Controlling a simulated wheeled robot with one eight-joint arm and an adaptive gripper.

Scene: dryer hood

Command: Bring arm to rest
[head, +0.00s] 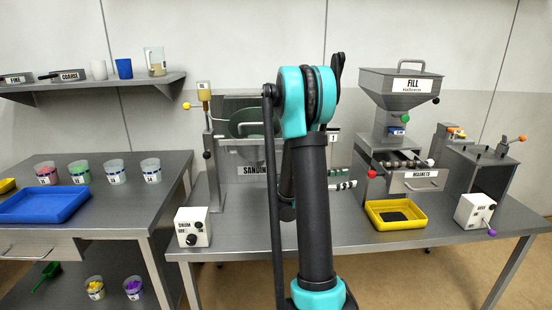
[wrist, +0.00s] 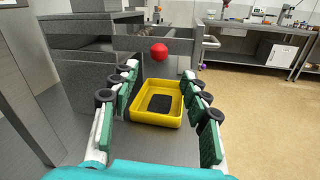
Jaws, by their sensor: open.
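My arm (head: 312,205) stands upright in the middle of the head view, its elbow high and a teal joint at the top. My gripper (wrist: 161,74) is open and empty, with its green-padded fingers spread wide in the wrist view. In the head view only its finger ends (head: 345,179) show, past the right side of my arm and pointing right. The rest of the gripper is hidden behind the arm. A yellow tray (wrist: 155,119) with a dark patch inside lies ahead, seen between the fingers; it also shows in the head view (head: 400,224).
A red knob (wrist: 159,53) stands close ahead of the fingers. The FILL hopper machine (head: 402,85) is behind the yellow tray. A drum switch box (head: 193,227) is left of my arm. A blue tray (head: 45,205) and several cups sit on the left table.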

